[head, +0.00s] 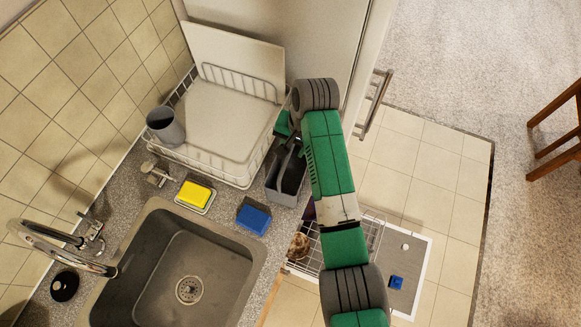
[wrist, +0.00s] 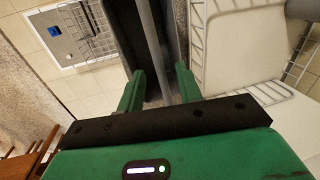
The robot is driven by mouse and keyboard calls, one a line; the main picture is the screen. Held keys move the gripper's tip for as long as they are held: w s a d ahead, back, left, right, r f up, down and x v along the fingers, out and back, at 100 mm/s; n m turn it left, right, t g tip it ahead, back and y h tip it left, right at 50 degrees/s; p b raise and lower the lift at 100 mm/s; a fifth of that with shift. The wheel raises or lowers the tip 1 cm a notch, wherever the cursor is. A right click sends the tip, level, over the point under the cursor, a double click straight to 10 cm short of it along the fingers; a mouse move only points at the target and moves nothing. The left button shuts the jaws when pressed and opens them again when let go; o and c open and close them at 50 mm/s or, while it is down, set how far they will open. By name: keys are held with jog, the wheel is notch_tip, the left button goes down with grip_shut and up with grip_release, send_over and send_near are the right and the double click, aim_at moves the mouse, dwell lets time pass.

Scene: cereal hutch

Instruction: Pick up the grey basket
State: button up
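The grey basket (head: 285,186) stands on the counter between the dish rack and my arm in the head view. It is a narrow dark-grey box, and its far end is partly hidden by my arm. In the wrist view the basket (wrist: 128,30) lies just beyond my gripper (wrist: 160,88), with its long handle bar (wrist: 151,45) running between the fingers. The two green fingers are apart, one on each side of the bar, with gaps to it. In the head view my gripper (head: 287,133) is at the basket's far end.
A wire dish rack (head: 232,172) with a grey cup (head: 165,126) stands close left of the basket. A blue sponge (head: 254,217), a yellow sponge (head: 195,194) and the sink (head: 185,270) are nearer. A wire rack (head: 372,236) sits lower, right of the counter.

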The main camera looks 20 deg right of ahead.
jog(key=f, duration=0.3)
jog(key=shift+w+a+f, duration=0.15)
jog(key=shift+w+a, duration=0.05)
jog(key=shift+w, duration=0.2)
grip_shut()
jog(key=shift+r, duration=0.55)
notch_tip(320, 180, up, 3)
jog(key=shift+w+f, duration=0.1)
jog(key=s+a, duration=0.4)
jog(key=s, duration=0.3)
jog(key=s+a+r+p, duration=0.1)
jog(key=s+a, duration=0.2)
jog(key=s, duration=0.4)
jog(key=shift+a, duration=0.4)
jog(key=shift+r, duration=0.1)
